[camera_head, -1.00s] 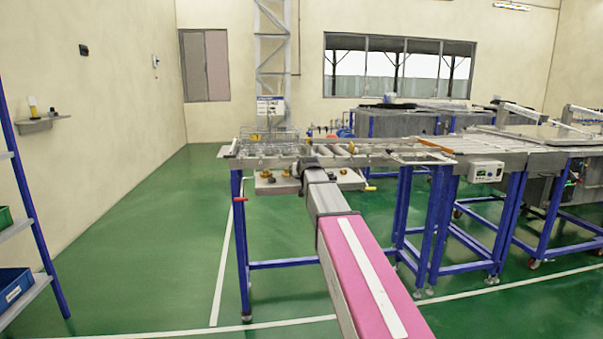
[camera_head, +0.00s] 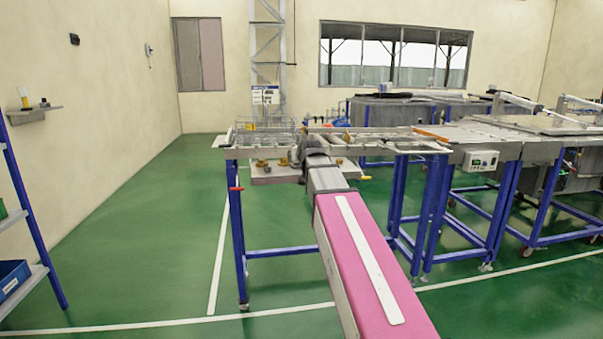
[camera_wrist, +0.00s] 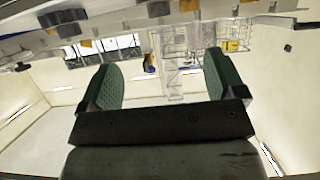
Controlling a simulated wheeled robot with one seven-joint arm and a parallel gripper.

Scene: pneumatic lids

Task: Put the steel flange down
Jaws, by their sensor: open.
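My gripper (camera_wrist: 162,62) is open in the wrist view, its two green pads wide apart with nothing held between them. In the head view my gripper (camera_head: 308,148) is small, at the front edge of the roller table (camera_head: 222,142), and its fingers are hard to make out behind my wrist. I cannot pick out the steel flange with certainty in either view. Small brass-coloured parts (camera_head: 262,163) sit on a plate just below the table top, left of my gripper.
A wire basket (camera_head: 262,125) stands on the table's left part and shows beyond my fingers in the wrist view (camera_wrist: 190,40). A control box (camera_head: 481,160) hangs on the conveyor at right. Blue legs stand below.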

